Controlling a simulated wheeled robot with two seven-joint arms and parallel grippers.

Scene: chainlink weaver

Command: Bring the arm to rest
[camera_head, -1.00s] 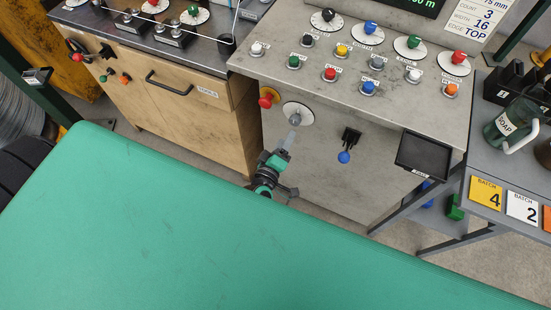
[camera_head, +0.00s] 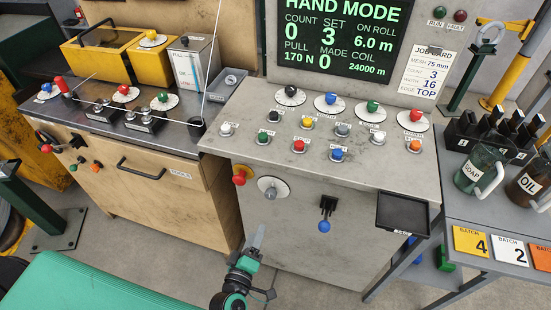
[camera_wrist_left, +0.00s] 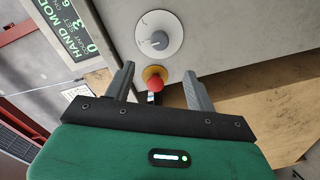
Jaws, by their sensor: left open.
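My left gripper (camera_head: 258,238) is low in front of the grey control cabinet in the head view, a green and black arm pointing up at the panel. In the left wrist view its two grey fingers (camera_wrist_left: 160,84) are spread apart with nothing between them held. A red knob on a yellow base (camera_wrist_left: 156,82) shows beyond the fingers, and a grey rotary switch on a white disc (camera_wrist_left: 159,36) is past it. My right gripper is not in view.
The grey control cabinet (camera_head: 300,225) has many buttons and a blue lever (camera_head: 324,224). A black tray (camera_head: 403,213) juts out at its right. A side table with a soap jug (camera_head: 474,172) and oil jug (camera_head: 527,184) stands at right. Floor is open below.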

